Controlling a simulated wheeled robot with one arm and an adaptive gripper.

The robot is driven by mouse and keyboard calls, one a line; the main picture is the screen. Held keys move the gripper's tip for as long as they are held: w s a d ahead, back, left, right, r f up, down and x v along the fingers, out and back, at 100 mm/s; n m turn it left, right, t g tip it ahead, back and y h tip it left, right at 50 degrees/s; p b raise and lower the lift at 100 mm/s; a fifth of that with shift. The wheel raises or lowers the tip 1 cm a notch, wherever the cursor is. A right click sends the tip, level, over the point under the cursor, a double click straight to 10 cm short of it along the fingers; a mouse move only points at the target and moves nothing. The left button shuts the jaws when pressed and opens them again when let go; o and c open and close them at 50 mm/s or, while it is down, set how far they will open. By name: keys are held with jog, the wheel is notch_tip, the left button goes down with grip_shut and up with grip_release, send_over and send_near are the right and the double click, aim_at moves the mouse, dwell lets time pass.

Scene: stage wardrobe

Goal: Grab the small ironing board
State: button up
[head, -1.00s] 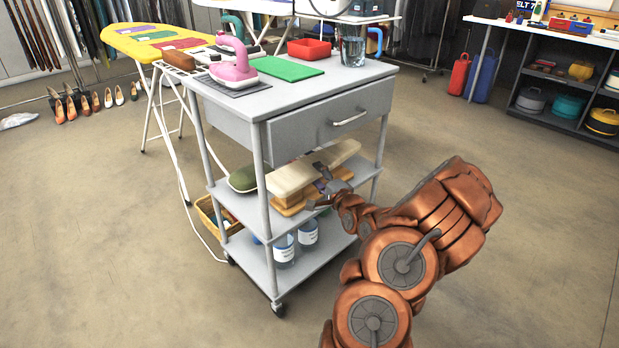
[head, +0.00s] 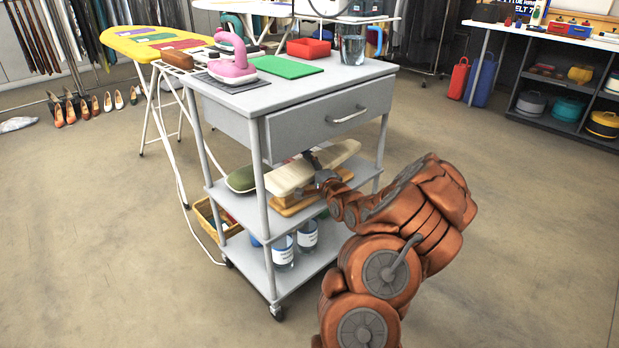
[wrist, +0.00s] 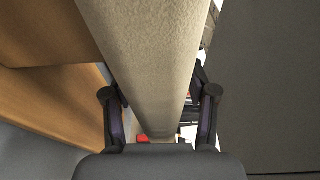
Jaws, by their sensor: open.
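The small ironing board (head: 338,154) has a beige padded top and a wooden base (head: 290,209). It rests on the middle shelf of the grey trolley, under the drawer. My gripper (head: 315,168) is at its near long side, and the arm hides part of it. In the wrist view the board's padded top (wrist: 152,60) runs between the two fingers of my gripper (wrist: 160,108). The fingers are open, one on each side of the padded top. Whether either finger touches it, I cannot tell.
The trolley drawer (head: 330,118) is close above the board. A green cushion (head: 240,179) lies to the board's left on the same shelf. Bottles (head: 283,253) stand on the shelf below. A pink iron (head: 234,68) stands on the trolley top. The floor on the right is clear.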

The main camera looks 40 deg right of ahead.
grip_shut()
dwell(0.3)
dwell(0.3)
